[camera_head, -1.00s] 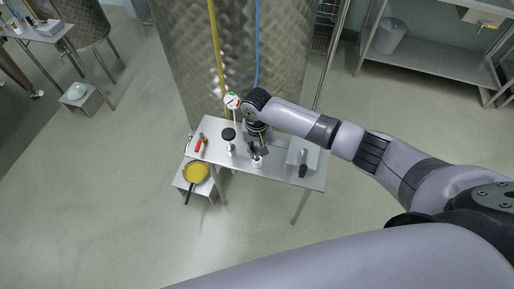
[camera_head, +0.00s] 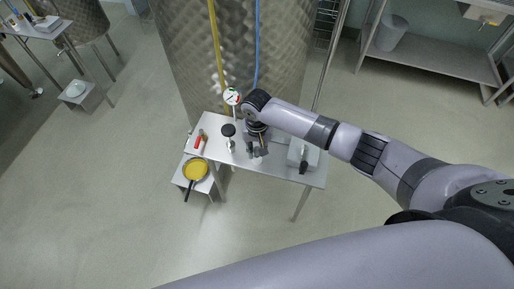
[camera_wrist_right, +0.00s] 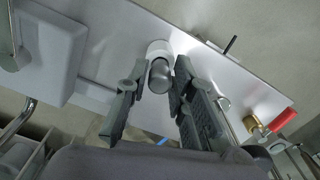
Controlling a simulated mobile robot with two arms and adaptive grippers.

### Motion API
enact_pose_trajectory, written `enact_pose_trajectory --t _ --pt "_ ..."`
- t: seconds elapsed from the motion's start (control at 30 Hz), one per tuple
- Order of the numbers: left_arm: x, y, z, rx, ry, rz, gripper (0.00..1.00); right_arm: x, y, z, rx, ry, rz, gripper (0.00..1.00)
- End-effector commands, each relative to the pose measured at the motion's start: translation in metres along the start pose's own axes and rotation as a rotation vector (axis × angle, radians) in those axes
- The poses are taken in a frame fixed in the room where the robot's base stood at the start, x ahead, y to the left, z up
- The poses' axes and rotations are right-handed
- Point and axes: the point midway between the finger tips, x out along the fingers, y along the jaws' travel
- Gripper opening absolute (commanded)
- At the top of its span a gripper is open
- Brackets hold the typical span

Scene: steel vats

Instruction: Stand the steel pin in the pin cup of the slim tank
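The steel pin (camera_wrist_right: 163,80) shows as a short grey cylinder in the right wrist view. Its far end meets a white round cup (camera_wrist_right: 158,48) on the steel table; how deep it sits is hidden. My right gripper (camera_wrist_right: 160,76) has its two fingers spread on either side of the pin, and a narrow gap shows beside it. In the head view the right gripper (camera_head: 257,153) points down over the middle of the table (camera_head: 275,169) and hides most of the cup and pin. A large dimpled steel tank (camera_head: 190,50) stands behind the table. My left gripper is out of view.
A black-topped piece (camera_head: 229,130) stands left of the gripper; a red-handled fitting (camera_head: 198,143) lies farther left. A pale tray (camera_head: 295,152) with a dark-handled object is on the right. A yellow pan (camera_head: 195,169) sits on a low stand. A gauge (camera_head: 232,97) is behind.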

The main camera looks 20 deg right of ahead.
Motion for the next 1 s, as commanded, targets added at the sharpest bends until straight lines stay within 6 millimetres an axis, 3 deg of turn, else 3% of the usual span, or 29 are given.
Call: enact_pose_trajectory --t 0.23,0.57,0.73,1.0 --pt "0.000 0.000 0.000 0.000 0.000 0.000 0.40 0.000 0.000 0.000 0.000 0.000 0.000 0.40" --pt "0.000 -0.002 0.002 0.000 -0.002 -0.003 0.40 -0.003 0.000 0.000 0.000 0.001 0.000 0.40" --pt "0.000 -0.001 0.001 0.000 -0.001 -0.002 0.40 -0.026 0.000 -0.001 -0.001 0.003 -0.002 0.40" --pt "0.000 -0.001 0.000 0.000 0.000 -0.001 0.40 -0.084 0.000 -0.001 -0.001 0.003 -0.002 0.40"
